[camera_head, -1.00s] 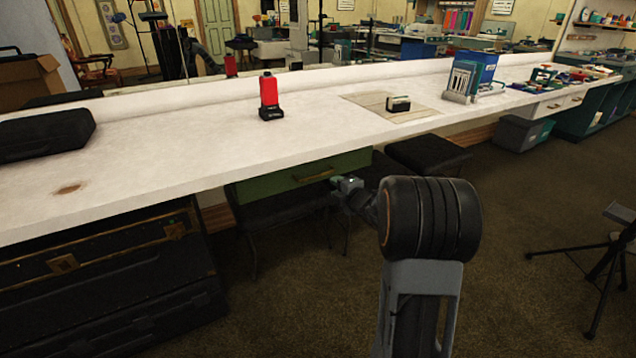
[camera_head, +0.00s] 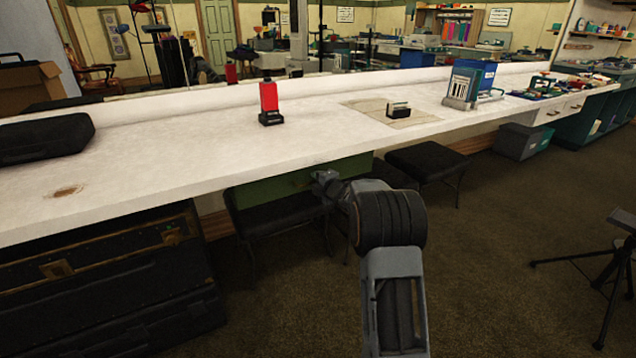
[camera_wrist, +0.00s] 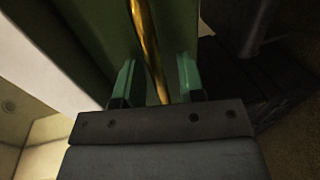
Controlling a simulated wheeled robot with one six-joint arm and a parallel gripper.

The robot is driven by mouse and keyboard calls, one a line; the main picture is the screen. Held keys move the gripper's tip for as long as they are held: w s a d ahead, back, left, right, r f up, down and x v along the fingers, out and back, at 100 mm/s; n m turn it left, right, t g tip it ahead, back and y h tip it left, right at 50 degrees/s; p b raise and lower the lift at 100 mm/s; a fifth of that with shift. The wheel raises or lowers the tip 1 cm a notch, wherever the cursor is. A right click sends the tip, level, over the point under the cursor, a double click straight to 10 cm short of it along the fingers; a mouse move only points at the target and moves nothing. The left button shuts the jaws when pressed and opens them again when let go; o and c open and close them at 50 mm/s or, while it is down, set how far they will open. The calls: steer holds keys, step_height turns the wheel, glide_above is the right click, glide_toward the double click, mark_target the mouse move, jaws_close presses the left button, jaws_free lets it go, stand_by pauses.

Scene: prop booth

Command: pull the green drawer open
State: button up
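The green drawer (camera_head: 270,190) is under the white counter, and its front shows left of my gripper in the head view. It fills the upper middle of the wrist view (camera_wrist: 90,45). Its brass handle (camera_wrist: 146,40) runs down between the two green fingertips of my gripper (camera_wrist: 158,82). The fingers are apart, one on each side of the handle, with a gap visible on both sides. In the head view my gripper (camera_head: 325,182) is at the drawer front and hides most of the handle. I cannot tell how far the drawer stands out.
The white counter (camera_head: 190,150) overhangs the drawer. Black stools (camera_head: 425,160) stand below it, one under the drawer and one to the right. Dark cases (camera_head: 110,290) are at lower left. A tripod (camera_head: 610,250) stands at right. The carpet in front is clear.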

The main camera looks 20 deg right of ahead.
jaws_close()
steer(key=shift+s, duration=0.1)
stand_by(0.6)
